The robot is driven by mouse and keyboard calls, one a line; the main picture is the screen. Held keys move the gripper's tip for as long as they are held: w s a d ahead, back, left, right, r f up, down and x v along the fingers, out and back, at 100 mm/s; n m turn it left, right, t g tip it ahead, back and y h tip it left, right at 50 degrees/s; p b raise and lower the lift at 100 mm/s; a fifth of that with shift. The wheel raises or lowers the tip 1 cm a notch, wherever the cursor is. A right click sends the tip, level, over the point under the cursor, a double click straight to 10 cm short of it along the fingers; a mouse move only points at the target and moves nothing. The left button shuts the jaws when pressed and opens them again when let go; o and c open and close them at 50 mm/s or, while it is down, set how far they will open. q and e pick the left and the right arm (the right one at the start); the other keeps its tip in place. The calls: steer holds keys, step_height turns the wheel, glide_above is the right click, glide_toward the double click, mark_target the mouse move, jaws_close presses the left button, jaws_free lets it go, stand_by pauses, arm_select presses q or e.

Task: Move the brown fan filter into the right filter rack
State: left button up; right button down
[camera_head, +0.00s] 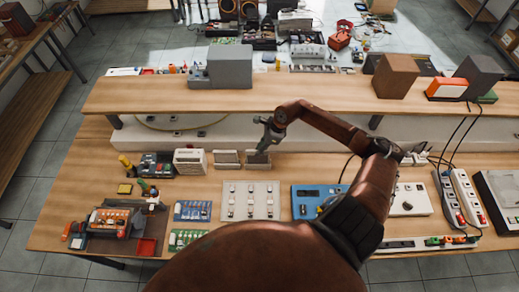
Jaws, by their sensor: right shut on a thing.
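Two small pale racks stand side by side on the workbench below the shelf in the head view: the left filter rack (227,159) and the right filter rack (257,162). My right gripper (265,147) points down right over the right rack. It is shut on the fan filter, a thin dark brownish piece (258,154) that is small and partly hidden by the fingers. The filter's lower edge is at the rack; I cannot tell how deep it sits. My left gripper is not in view.
A white ribbed box (190,161) stands left of the racks. A pale panel (250,200) and a blue device (317,201) lie in front. The raised wooden shelf (300,93) runs behind, carrying a grey box (230,66) and a brown box (394,76).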

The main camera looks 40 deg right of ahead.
steer(key=c, duration=1.9)
jaws_free()
steer(key=shift+c, duration=0.2)
steer(key=shift+o, duration=0.3)
steer(key=o, duration=0.4)
steer(key=shift+r, duration=0.1)
steer(key=shift+r+p, duration=1.25)
steer(key=shift+r, duration=1.65)
